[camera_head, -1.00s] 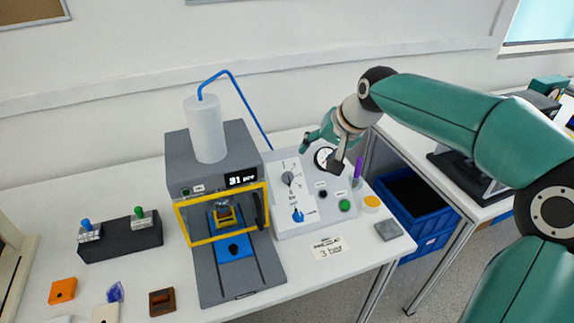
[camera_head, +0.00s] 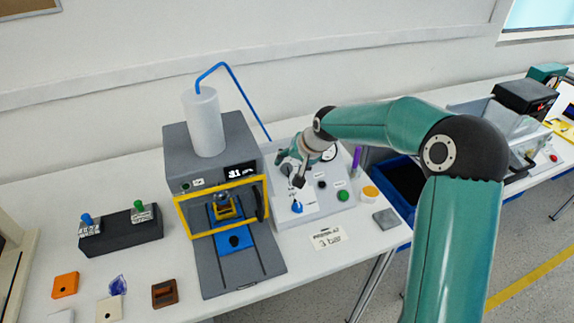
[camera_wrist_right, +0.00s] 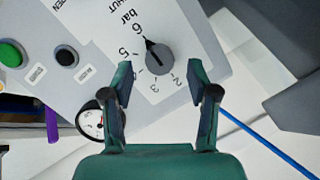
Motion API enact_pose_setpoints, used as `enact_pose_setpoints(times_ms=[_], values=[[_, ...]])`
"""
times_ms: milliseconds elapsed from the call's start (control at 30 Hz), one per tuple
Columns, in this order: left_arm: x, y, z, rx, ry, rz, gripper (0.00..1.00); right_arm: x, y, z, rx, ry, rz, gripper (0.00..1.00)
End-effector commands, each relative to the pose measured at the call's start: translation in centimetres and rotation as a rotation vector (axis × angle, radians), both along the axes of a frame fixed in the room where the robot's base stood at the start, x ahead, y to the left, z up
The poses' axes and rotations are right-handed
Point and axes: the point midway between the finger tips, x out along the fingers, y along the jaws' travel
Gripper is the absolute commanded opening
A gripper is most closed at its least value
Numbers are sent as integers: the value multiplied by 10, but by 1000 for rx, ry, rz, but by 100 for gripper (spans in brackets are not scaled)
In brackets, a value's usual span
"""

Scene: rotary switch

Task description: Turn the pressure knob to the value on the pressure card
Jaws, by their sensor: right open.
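The pressure knob (camera_wrist_right: 160,58) is a grey round dial on the white scale plate in the right wrist view. Its dark pointer is at the 6, by the word "bar"; 5, 3 and 2 also show around it. My right gripper (camera_wrist_right: 163,76) is open, its fingertips on either side of the knob's near part, apart from it as far as I can tell. In the head view my right gripper (camera_head: 292,176) is over the panel and partly hides the knob. The pressure card (camera_head: 327,238) lies at the table front and reads 3 bar. My left gripper is out of view.
A blue valve handle (camera_head: 297,207) stands just in front of the knob. A black button (camera_wrist_right: 66,57), a green button (camera_wrist_right: 11,54) and a gauge (camera_wrist_right: 91,122) are on the same panel. The grey press (camera_head: 212,150) with its yellow frame stands close to the left.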

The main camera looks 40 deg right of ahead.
Motion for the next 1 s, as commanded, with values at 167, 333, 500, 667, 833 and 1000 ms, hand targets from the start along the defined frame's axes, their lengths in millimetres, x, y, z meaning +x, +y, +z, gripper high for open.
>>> enact_pose_setpoints(times_ms=[167,333,500,667,833,1000], values=[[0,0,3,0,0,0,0,9,0,-15,0,1,0,59],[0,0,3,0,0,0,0,12,0,-19,-1,0,-1,59],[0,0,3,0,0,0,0,12,0,-19,0,-1,-1,59],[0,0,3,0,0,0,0,11,0,-19,0,-1,-1,38],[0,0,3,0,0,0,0,11,0,-19,-1,-1,0,9],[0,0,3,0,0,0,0,13,6,-19,-1,1,5,0]])
